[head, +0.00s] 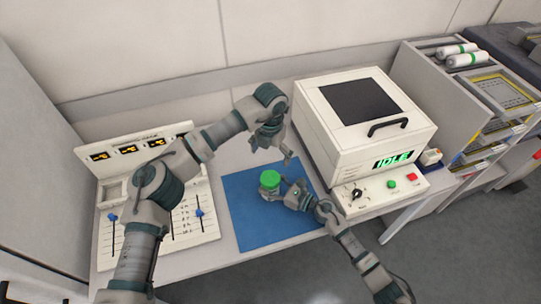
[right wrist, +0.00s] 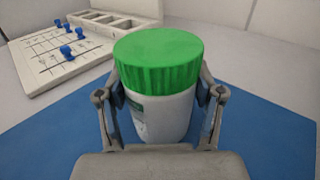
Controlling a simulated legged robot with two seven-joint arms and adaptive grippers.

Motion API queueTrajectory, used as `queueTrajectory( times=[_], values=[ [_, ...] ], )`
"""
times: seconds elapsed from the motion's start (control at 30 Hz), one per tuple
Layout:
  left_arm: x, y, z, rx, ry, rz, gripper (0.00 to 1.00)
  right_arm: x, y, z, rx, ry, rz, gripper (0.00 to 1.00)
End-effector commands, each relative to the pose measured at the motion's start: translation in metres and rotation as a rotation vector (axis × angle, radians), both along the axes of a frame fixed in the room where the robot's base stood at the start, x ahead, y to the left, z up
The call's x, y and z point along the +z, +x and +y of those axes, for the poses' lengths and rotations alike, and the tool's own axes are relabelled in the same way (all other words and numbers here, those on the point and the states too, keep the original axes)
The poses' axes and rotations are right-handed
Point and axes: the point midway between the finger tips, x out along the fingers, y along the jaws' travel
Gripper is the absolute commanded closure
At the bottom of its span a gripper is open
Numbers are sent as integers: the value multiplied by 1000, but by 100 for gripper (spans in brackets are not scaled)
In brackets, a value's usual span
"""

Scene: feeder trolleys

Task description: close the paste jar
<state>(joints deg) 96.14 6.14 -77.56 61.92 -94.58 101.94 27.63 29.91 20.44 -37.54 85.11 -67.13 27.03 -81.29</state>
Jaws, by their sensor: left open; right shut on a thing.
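The paste jar (right wrist: 160,115) is a white jar with a label, upright over the blue mat (head: 240,215). A green ribbed lid (right wrist: 158,55) sits on top of it; I cannot tell how tightly. In the head view the green lid (head: 270,179) shows near the middle of the mat, with the jar mostly hidden below it. My right gripper (head: 284,196) is shut on the jar's body; in the right wrist view its fingers (right wrist: 160,110) hold both sides below the lid. My left gripper (head: 270,147) is open and empty, above and behind the jar.
A white machine (head: 365,125) reading IDLE, with a handle and front buttons, stands right of the mat. A white panel with blue sliders (head: 185,215) lies to the left. A shelf rack (head: 480,95) stands at far right. The mat's front left part is clear.

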Motion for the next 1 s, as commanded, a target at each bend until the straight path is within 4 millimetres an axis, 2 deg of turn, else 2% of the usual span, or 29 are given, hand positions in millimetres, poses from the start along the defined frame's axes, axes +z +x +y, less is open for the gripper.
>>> queueTrajectory(
  times=[0.03, 0.13, 0.57, 0.67, 1.0],
  values=[
    [0, 0, 0, 0, 0, 0, 0, 0, 0, 0, -1, 0, 0, 28],
    [0, 0, 0, 0, 0, 0, 0, 0, 0, 0, -1, 0, 0, 4],
    [0, 0, 0, 0, 0, 0, 0, 0, -3, -5, -1, -1, 0, 4],
    [0, 0, 0, 0, 0, 0, 0, -1, -10, -18, -1, -2, 0, 4],
    [0, 0, 0, 0, 0, 0, 0, -2, -45, -79, -2, -1, 3, 4]
  ],
)
